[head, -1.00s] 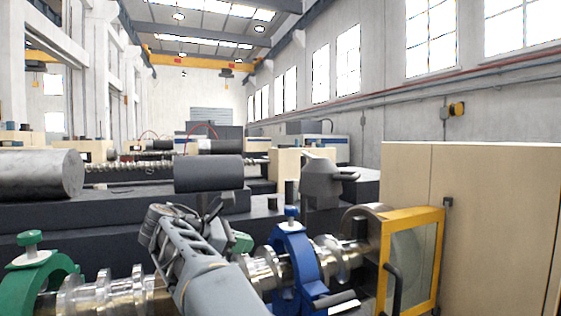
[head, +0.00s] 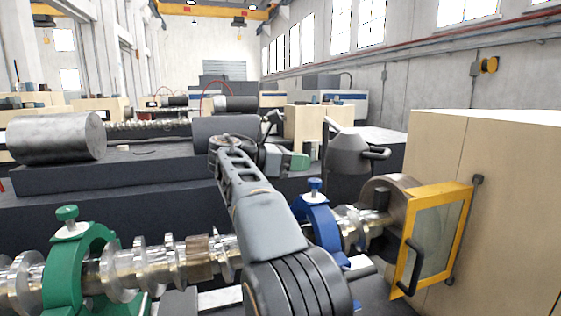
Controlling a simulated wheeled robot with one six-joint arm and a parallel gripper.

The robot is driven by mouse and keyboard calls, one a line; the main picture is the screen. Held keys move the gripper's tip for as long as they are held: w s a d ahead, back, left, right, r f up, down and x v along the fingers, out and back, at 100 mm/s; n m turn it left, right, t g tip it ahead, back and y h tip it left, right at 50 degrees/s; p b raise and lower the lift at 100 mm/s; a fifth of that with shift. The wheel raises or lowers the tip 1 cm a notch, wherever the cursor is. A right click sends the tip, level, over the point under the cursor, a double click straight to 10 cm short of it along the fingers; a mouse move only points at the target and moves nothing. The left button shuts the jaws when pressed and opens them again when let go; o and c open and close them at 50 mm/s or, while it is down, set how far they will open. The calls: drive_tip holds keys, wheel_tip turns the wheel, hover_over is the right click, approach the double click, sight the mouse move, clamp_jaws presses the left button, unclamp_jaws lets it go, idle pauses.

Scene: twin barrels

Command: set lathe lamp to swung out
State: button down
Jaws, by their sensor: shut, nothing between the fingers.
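The lathe lamp (head: 350,154) is a grey cone-shaped shade with a dark handle (head: 376,153) on its right side. It stands behind the blue steady rest, left of the tan headstock cabinet. My gripper (head: 274,118) is small and dark, at the end of my grey arm. It is shut and empty, left of the lamp in the picture and apart from it. My own wrist partly hides the gripper's base, and its exact depth relative to the lamp is hard to tell.
A crankshaft (head: 145,268) runs through a green steady rest (head: 62,275) and a blue steady rest (head: 322,222). A yellow-framed guard (head: 460,212) and tan cabinet (head: 500,190) stand at right. Steel barrels (head: 57,137) lie behind. Open air surrounds the lamp's left side.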

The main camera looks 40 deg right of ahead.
sight(327, 164)
drive_tip(key=shift+x, duration=2.2)
